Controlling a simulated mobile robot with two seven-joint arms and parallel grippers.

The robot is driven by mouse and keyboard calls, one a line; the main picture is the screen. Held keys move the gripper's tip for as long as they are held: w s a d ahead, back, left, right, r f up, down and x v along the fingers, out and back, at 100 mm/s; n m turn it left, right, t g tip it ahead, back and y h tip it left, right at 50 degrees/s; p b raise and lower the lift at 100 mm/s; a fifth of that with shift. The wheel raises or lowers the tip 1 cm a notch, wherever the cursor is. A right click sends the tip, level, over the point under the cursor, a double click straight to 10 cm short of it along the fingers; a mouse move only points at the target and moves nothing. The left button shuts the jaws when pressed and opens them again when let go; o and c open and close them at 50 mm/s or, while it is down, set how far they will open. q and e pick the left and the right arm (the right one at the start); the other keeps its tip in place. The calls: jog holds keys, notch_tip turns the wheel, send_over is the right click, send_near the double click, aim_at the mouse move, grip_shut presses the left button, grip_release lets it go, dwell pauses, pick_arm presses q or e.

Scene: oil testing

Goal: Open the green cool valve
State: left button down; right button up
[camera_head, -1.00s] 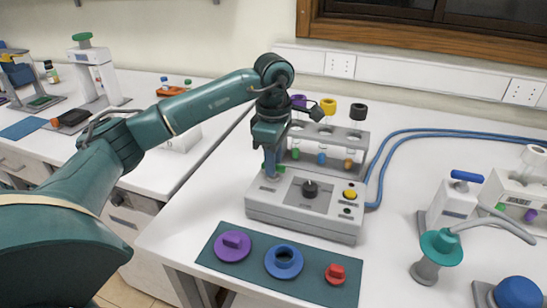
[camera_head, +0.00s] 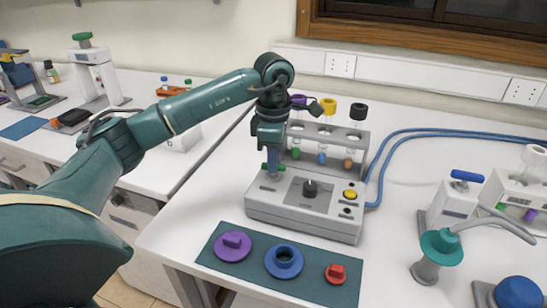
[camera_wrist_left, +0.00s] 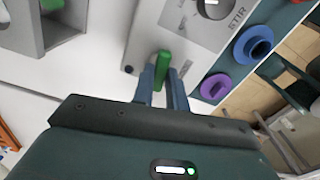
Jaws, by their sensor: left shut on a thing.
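The green cool valve shows in the left wrist view as a small upright green handle (camera_wrist_left: 163,68) on a grey test unit. My left gripper (camera_wrist_left: 163,86) has its two blue-grey fingers on either side of the handle, shut on it. In the head view the left gripper (camera_head: 272,168) points down at the unit's back left corner. Only a small bit of green shows beside the fingers there; the rest of the valve is hidden. The test unit (camera_head: 258,208) has a black dial (camera_head: 310,189) and a yellow button (camera_head: 350,194). My right gripper is not in view.
A rack with tubes (camera_head: 330,137) stands behind the unit. A dark green mat (camera_head: 208,256) with purple, blue and red caps lies in front. Blue hoses (camera_head: 400,134) run behind to the right. A teal-topped stand (camera_head: 441,247) is at right.

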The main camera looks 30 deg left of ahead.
pick_arm(q)
jog(key=n, duration=0.4)
jog(key=shift+n, duration=0.3)
jog(key=n, duration=0.3)
jog(key=shift+n, duration=0.4)
jog(key=n, duration=0.3)
jog(key=shift+n+p, duration=0.4)
jog(key=shift+n, duration=1.8)
jog(key=c, duration=1.4)
grip_release()
